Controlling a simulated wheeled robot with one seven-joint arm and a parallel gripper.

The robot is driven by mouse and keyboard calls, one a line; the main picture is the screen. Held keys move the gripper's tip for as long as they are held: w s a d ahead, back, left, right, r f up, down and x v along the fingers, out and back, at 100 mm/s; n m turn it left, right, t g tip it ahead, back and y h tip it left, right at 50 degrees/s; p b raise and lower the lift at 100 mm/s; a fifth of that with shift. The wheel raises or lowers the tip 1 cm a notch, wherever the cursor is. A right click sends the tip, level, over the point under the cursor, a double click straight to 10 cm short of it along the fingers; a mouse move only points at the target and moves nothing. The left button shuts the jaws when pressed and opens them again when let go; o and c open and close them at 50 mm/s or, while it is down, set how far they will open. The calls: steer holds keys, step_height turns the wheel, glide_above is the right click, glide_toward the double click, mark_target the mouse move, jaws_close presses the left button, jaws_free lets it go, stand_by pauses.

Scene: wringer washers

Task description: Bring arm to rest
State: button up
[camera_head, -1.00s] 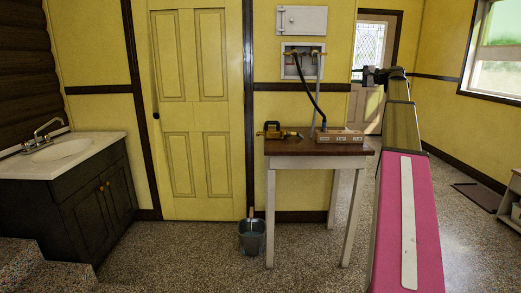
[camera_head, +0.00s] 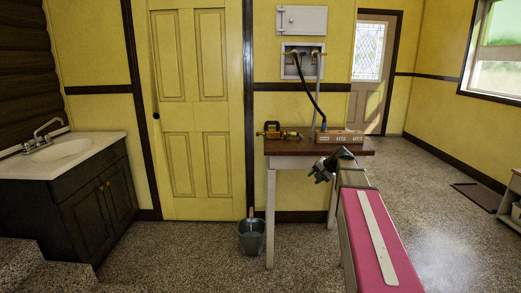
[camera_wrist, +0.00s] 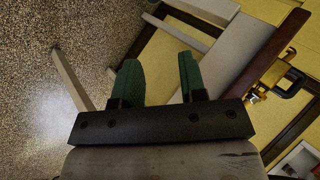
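My arm, with a pink and grey link, reaches forward from the lower right in the head view. My gripper (camera_head: 322,172) is a dark shape in front of the right part of the small table (camera_head: 290,149), below the tabletop's level in the picture. In the wrist view my gripper (camera_wrist: 160,82) shows two green fingers spread apart with nothing between them. The table's pale legs and dark top edge (camera_wrist: 262,62) show beyond the fingers, tilted in that view.
On the table stand a brass-and-dark tool (camera_head: 280,132) and a wooden box (camera_head: 339,136) with hoses to the wall valves. A metal bucket (camera_head: 252,236) stands left of the table. A sink cabinet (camera_head: 80,190) is at the left. The floor at right is mostly clear.

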steer(key=s+a+f+n+g+h, duration=0.2)
steer(key=s+a+f+h, duration=0.1)
steer(key=s+f, duration=0.7)
steer(key=s+a+f+n+g+h, duration=0.3)
steer(key=s+f, duration=0.8)
steer(key=s, duration=0.5)
steer(key=shift+s+a+f+n, duration=0.15)
steer(key=shift+s+f+n, duration=0.05)
steer(key=shift+s+n, duration=0.15)
